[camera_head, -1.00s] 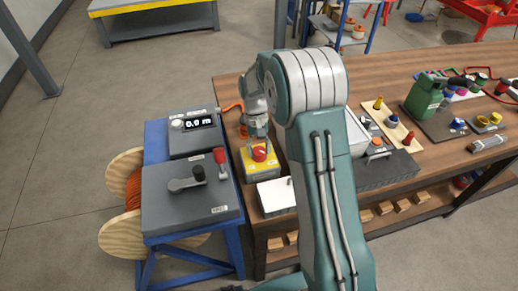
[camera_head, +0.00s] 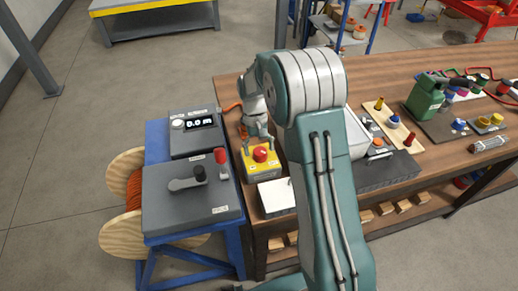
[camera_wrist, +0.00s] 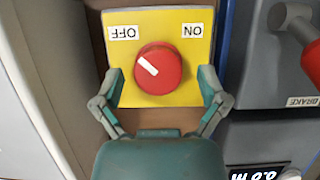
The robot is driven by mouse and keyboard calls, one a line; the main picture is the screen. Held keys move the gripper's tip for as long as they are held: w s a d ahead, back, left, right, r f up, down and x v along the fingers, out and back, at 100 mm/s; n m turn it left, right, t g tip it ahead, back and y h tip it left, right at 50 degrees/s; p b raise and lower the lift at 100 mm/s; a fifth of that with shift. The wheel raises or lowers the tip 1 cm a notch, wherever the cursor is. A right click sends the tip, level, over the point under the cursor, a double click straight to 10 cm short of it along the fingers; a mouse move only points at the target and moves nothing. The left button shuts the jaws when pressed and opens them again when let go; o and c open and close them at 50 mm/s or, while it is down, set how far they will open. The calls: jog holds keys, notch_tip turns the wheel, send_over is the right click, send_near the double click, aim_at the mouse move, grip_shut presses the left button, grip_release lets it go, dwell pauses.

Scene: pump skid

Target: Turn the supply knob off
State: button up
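The red supply knob (camera_head: 260,155) sits on a yellow box (camera_head: 262,174) at the left end of the wooden bench. In the wrist view the knob (camera_wrist: 160,72) is on a yellow face (camera_wrist: 185,96) with upside-down OFF and ON labels. The knob's white mark slants to the upper left, towards the OFF label (camera_wrist: 123,33). My gripper (camera_head: 258,143) is just above the knob. In the wrist view my gripper (camera_wrist: 162,82) is open, with one finger on each side of the knob and clear gaps between.
A grey cable-reel unit with a crank (camera_head: 187,180), a red-topped lever (camera_head: 220,160) and a display (camera_head: 200,122) stands close left on a blue frame. A white box (camera_head: 276,196) is in front of the yellow box.

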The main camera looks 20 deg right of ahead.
jog(key=v, duration=1.2)
dwell(0.3)
